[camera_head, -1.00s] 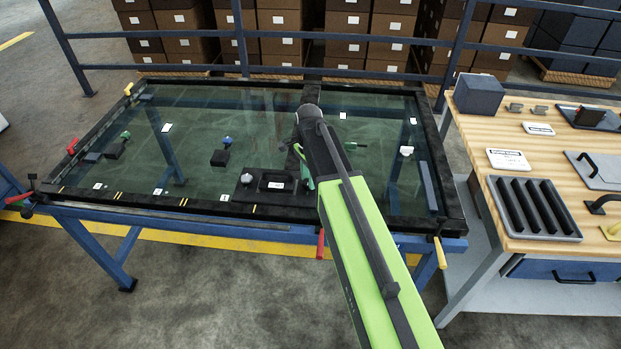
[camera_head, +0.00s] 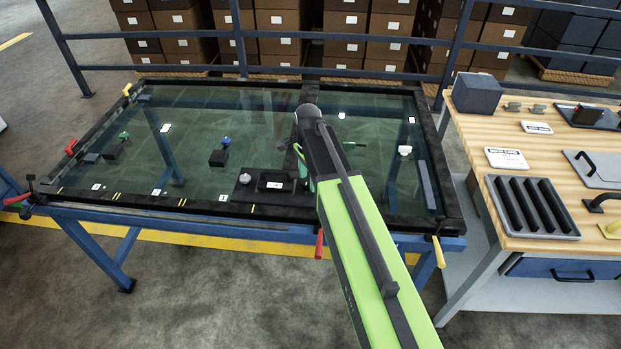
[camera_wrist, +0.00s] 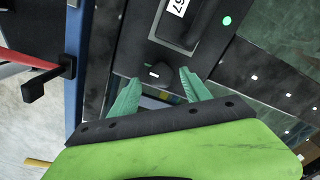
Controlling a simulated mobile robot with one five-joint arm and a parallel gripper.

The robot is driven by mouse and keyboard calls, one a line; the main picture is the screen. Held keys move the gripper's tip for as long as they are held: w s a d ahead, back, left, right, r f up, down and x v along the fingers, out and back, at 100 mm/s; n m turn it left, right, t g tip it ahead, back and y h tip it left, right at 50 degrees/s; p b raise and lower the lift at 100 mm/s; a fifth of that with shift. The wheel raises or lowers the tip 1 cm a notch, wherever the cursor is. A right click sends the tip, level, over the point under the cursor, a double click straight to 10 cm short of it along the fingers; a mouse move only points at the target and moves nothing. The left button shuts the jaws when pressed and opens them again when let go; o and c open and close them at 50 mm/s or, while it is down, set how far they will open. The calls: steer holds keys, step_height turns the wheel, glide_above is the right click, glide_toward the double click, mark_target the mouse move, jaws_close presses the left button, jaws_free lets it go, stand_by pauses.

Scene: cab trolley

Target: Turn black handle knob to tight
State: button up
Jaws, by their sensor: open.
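My gripper (camera_wrist: 158,82) shows in the wrist view as two teal fingers, spread apart with nothing held. A small dark knob (camera_wrist: 160,72) with a paler top sits between and just beyond the fingertips; I cannot tell whether they touch it. It stands on a black panel near a framed label. In the head view the black panel (camera_head: 262,203) lies at the front middle of the glass-topped trolley frame. A round grey-topped knob (camera_head: 245,178) sits at the panel's left. My arm hides the panel's right part, and I cannot read any tight marking.
A red handle (camera_head: 320,243) sticks out at the front edge, near my gripper; it also shows in the wrist view (camera_wrist: 28,60). A yellow handle (camera_head: 438,252) is at the front right corner. A wooden workbench (camera_head: 470,131) stands to the right. Blue railing (camera_head: 240,45) runs behind.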

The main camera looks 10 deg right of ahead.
mark_target(308, 181)
step_height(308, 181, up, 18)
steer(key=p, duration=1.7)
steer(key=shift+f, duration=0.25)
steer(key=s+f+n+b, duration=0.2)
steer(key=s+n, duration=0.5)
steer(key=s+f+n+b, duration=0.2)
steer(key=s+f+n, duration=0.1)
steer(key=s+n, duration=0.4)
steer(key=shift+s+d+n+b, duration=0.25)
steer(key=shift+d+n+b, duration=0.05)
steer(key=shift+d, duration=0.05)
